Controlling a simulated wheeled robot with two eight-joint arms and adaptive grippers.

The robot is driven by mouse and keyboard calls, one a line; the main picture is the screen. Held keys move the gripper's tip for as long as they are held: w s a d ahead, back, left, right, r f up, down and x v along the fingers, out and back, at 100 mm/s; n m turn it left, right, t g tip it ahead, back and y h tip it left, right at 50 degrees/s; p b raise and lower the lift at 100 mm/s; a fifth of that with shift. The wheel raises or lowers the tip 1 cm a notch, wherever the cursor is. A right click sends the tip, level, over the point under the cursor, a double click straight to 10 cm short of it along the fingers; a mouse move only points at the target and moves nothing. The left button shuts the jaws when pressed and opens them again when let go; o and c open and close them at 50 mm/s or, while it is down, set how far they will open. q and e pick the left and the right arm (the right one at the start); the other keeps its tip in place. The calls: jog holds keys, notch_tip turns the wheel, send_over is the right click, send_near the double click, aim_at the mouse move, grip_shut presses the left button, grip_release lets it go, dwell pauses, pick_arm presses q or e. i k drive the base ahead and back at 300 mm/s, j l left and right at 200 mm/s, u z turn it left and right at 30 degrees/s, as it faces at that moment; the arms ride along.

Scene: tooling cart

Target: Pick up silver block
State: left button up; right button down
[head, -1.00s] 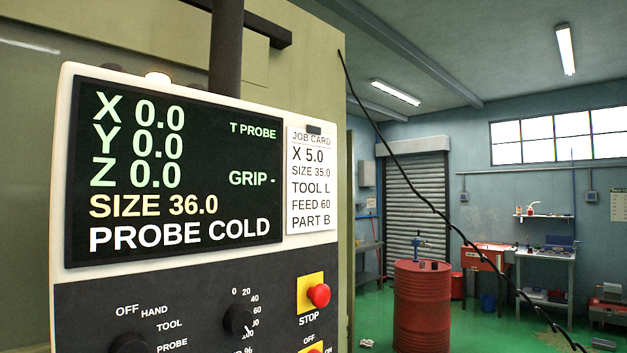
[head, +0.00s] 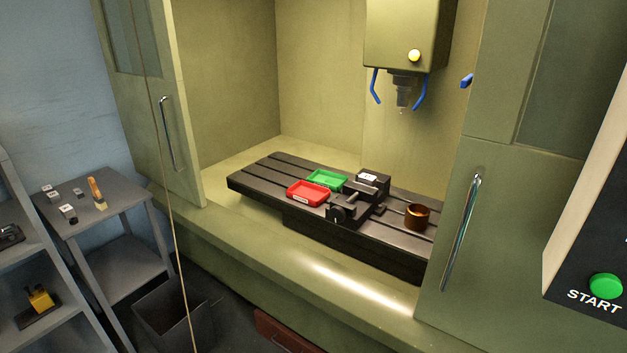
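Several small grey, silvery blocks with pale tops lie on the small grey cart (head: 120,200) at the left. One block (head: 53,195) is near the back left, a smaller one (head: 78,192) is to its right, and a larger one (head: 68,213) is nearer the front. Any markings on them are too small to read, so I cannot tell which is the silver block meant. Neither of my grippers is in view.
A brush-like tool with an orange handle (head: 96,192) is on the cart. The open machine holds a slotted table (head: 265,178) with red (head: 306,193) and green (head: 326,180) trays, a vise (head: 352,200) and a brown cup (head: 417,217). A grey bin (head: 177,312) stands below.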

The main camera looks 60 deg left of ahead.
aim_at(364, 178)
jog(key=j+u, duration=0.35)
jog(key=i+j+u, duration=0.15)
jog(key=j+u, duration=0.15)
jog(key=i+j+u, duration=0.1)
jog(key=j+u, duration=0.25)
jog(key=i+j+u, duration=0.15)
jog(key=u, duration=0.2)
jog(key=i+j, duration=0.05)
jog(key=j, duration=0.05)
